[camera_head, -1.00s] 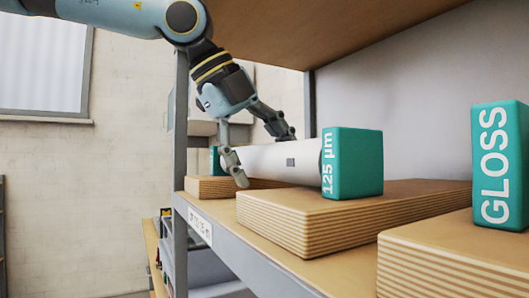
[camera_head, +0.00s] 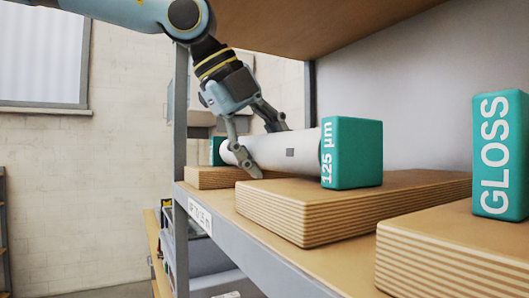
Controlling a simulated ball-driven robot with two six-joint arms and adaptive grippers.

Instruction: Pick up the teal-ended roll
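The teal-ended roll lies across two wooden blocks on the shelf. Its white body (camera_head: 305,150) runs to a square teal end marked "125 µm" (camera_head: 355,153) on the right. A smaller teal end (camera_head: 216,151) shows at the far left. My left gripper (camera_head: 271,152) is at the far half of the roll, reaching down from above. One finger passes in front of the roll and the other is behind it. The fingers are spread apart around the roll; whether they touch it is unclear. My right gripper is not in view.
Another teal block marked "GLOSS" (camera_head: 500,155) stands on a nearer wooden block (camera_head: 450,262) at the right. A wooden shelf board (camera_head: 330,25) hangs overhead. A grey upright (camera_head: 181,130) stands left of the roll. Open room lies left of the shelf.

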